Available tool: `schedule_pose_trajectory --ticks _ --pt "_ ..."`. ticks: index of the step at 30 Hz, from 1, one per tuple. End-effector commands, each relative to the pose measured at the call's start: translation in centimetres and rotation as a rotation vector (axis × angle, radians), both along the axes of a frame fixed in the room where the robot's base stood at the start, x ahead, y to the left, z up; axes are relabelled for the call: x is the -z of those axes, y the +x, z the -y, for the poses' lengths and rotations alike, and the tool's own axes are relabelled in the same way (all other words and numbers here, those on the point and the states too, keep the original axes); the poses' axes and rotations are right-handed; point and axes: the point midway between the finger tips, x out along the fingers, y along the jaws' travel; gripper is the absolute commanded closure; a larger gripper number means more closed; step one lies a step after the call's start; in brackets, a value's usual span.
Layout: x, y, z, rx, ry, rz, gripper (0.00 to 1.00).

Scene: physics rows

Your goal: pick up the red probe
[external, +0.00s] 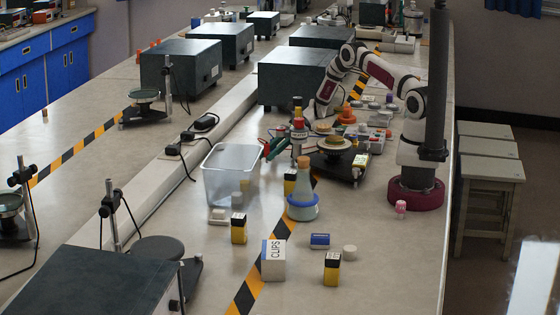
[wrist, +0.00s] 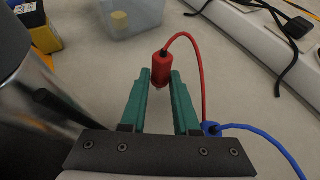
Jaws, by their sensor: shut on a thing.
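The red probe (wrist: 161,66) is a short red cylinder with a red cable curving away to the right in the wrist view. My gripper (wrist: 161,80) has two green fingers, and their tips are closed on the lower part of the probe. The probe's lower tip shows a little between the fingers. In the external view my gripper (external: 275,146) is small, beside the clear bin, and a red spot shows at its tips. I cannot tell whether the probe touches the bench.
A blue plug (wrist: 211,129) with a blue cable lies close right of the fingers. A shiny dark rounded body (wrist: 32,110) stands close on the left. A clear bin (external: 232,172), black power adapters (external: 205,122) and a blue-based flask (external: 303,207) are nearby.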

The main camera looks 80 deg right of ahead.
Motion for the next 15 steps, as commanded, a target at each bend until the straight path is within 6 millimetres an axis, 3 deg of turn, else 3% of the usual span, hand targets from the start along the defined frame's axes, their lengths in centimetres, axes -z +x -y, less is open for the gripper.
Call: schedule_pose_trajectory --ticks 15 --pt "-14.8 0.0 0.0 0.0 -0.005 0.006 1.0"
